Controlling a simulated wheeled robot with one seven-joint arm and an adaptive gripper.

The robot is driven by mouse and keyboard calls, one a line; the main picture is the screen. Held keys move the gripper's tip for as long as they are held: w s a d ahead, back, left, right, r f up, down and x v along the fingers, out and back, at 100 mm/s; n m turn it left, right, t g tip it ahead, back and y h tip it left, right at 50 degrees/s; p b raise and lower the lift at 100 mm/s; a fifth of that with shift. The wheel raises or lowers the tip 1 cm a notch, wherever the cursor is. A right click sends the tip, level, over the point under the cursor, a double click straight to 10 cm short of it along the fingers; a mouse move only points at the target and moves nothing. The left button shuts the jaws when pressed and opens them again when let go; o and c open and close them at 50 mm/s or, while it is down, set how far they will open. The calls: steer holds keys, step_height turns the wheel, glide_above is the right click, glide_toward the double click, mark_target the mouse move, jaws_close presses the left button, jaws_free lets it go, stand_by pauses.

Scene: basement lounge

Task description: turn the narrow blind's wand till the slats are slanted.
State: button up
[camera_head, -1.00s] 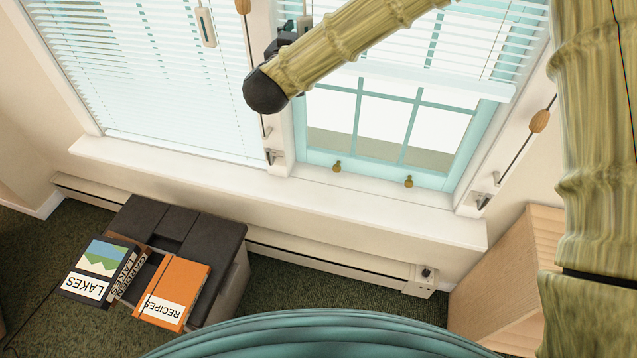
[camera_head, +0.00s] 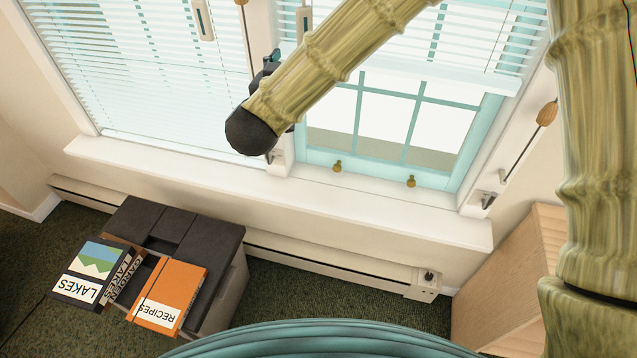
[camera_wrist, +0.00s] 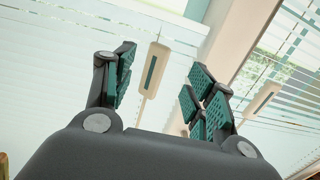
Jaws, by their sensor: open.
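Two white slatted blinds hang side by side: the left blind (camera_head: 150,85), lowered to the sill, and the right blind (camera_head: 480,40), part-raised. I cannot tell surely which is the narrow one. A pale handle with a dark strip hangs before the left blind (camera_head: 203,20) and another before the right blind (camera_head: 304,22). In the wrist view, the left handle (camera_wrist: 154,72) appears between the open fingers of my gripper (camera_wrist: 163,72); contact is not visible. The second handle (camera_wrist: 262,98) is right of the fingers. In the head view, my arm mostly hides the gripper.
A wooden cord knob (camera_head: 546,112) hangs at the right window edge. The white sill (camera_head: 380,210) runs below both windows, with a baseboard heater (camera_head: 330,272) under it. A dark box (camera_head: 190,235) bearing books stands lower left. A wooden cabinet (camera_head: 515,270) stands at right.

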steer(key=s+d+f+n+g+y+b, duration=0.1)
steer(key=s+f, duration=0.1)
steer(key=f, duration=0.8)
steer(key=s+d+f+n+g+y+b, duration=0.1)
steer(key=s+d+f+g+y, duration=0.1)
steer(key=f, duration=0.8)
steer(key=s+d+f+g+y+b, duration=0.1)
steer(key=s+d+f, duration=0.1)
steer(key=f, duration=0.8)
steer(key=shift+d+f+n+y, duration=0.2)
steer(key=shift+f+n+y, duration=0.1)
steer(key=shift+f+n, duration=0.1)
steer(key=s+d+f+g+y, duration=0.1)
steer(key=s+d+f+g, duration=0.25)
steer(key=s+f, duration=0.5)
steer(key=s+d+f+g, duration=0.3)
steer(key=s+d+f, duration=0.2)
steer(key=s+f, duration=0.3)
steer(key=s+d+f+g, duration=0.3)
steer(key=s+d+f, duration=0.1)
steer(key=s, duration=0.6)
steer(key=s+d+f+g+h, duration=0.1)
steer(key=s+d+f+g, duration=0.2)
steer(key=s+d, duration=0.4)
steer(key=s+f, duration=0.1)
steer(key=s, duration=0.1)
steer(key=shift+s+d, duration=0.2)
steer(key=shift+s, duration=0.2)
